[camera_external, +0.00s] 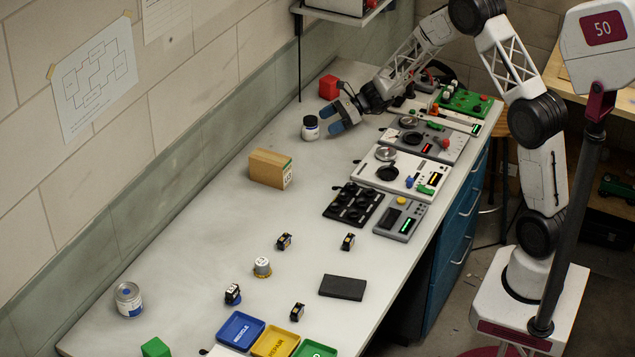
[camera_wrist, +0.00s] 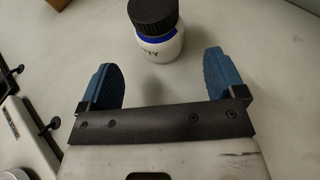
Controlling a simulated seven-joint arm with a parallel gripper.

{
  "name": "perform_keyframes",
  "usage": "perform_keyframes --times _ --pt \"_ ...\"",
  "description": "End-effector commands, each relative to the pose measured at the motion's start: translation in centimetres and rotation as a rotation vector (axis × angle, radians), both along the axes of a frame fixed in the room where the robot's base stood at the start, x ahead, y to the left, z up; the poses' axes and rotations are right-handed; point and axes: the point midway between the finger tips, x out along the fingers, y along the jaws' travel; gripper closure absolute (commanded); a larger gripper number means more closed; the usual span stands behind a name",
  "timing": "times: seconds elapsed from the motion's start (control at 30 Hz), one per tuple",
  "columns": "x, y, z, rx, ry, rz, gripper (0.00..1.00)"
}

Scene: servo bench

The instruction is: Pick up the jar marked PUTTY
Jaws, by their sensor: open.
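The jar (camera_external: 310,129) is white with a black lid and stands upright near the back of the bench. In the wrist view the jar (camera_wrist: 165,45) shows a blue band and a label whose visible letters end in "TY". My gripper (camera_external: 333,118) is just to the right of the jar in the outside view. In the wrist view my gripper (camera_wrist: 158,75) has its two blue fingers spread wide, with nothing between them. The jar stands just beyond the fingertips, roughly centred on the gap and slightly right.
A red cube (camera_external: 328,87) sits behind my gripper. A wooden block (camera_external: 270,169) stands left of the jar. Electronic panels (camera_external: 420,140) line the right side of the bench. A tin (camera_external: 129,300), small servos and coloured trays (camera_external: 240,331) lie at the near end. Bench around the jar is clear.

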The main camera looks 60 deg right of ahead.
Motion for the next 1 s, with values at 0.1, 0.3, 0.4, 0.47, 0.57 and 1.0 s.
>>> perform_keyframes --times 0.1,0.3,0.4,0.47,0.57,1.0 --pt "0.7 0.7 -0.4 0.000 0.000 0.000 0.11" --pt "1.1 1.1 -0.6 -0.001 -0.001 -0.001 0.11" --pt "1.1 1.1 -0.6 0.000 0.000 -0.001 0.11" --pt "1.1 1.1 -0.6 0.000 0.000 -0.001 0.11" --pt "1.2 1.2 -0.6 0.000 0.000 0.000 0.11" --pt "3.6 3.6 -1.9 0.001 0.001 0.002 0.11"
